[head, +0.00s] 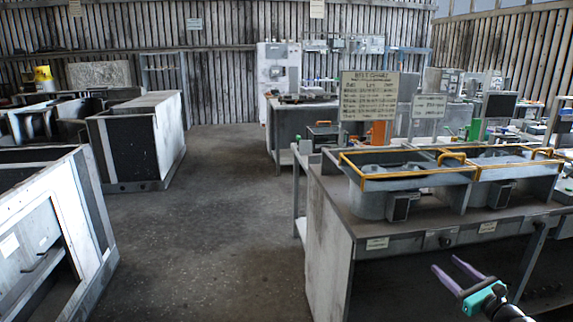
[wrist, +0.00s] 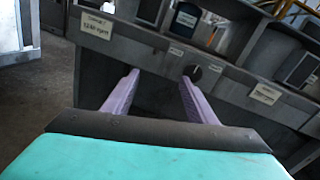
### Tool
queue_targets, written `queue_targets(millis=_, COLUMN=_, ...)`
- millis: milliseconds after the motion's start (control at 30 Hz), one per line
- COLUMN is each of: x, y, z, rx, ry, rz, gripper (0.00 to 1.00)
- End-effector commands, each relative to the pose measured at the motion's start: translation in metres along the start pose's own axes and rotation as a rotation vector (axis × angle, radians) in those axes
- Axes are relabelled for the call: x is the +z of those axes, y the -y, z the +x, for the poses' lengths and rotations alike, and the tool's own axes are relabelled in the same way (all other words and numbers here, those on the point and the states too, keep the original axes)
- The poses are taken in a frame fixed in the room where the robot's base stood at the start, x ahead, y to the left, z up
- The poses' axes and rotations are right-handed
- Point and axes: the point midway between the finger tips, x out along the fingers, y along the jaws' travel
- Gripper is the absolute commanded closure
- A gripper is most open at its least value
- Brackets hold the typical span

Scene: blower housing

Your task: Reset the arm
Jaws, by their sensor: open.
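My gripper (head: 457,273) is at the lower right of the head view, in front of a grey workbench (head: 328,225). Its two purple fingers are spread apart with nothing between them. In the wrist view my gripper (wrist: 158,92) also shows open and empty, with the bench front beyond it. A dark round knob (wrist: 193,72) on the bench front shows between and above the fingertips. The fingers appear apart from the bench.
Two grey housings with yellow-edged tops (head: 405,172) (head: 510,165) stand on the bench, with a sign board (head: 369,96) behind. Grey cabinets (head: 50,225) (head: 140,140) line the left. The concrete floor (head: 210,220) between is clear.

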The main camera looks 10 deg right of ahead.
Motion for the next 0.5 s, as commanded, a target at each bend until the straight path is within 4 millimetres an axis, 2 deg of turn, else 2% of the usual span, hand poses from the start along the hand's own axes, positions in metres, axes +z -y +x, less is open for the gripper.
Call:
queue_targets(millis=33, x=-0.002, y=-0.017, z=0.015, rx=0.031, ry=0.001, rz=0.011, gripper=0.48)
queue_targets(millis=200, x=-0.012, y=-0.071, z=0.053, rx=0.121, ry=-0.001, rz=0.042, gripper=0.48)
queue_targets(millis=367, x=-0.025, y=-0.128, z=0.083, rx=0.213, ry=-0.019, rz=0.064, gripper=0.48)
queue_targets(millis=500, x=-0.040, y=-0.182, z=0.103, rx=0.302, ry=-0.052, rz=0.072, gripper=0.48)
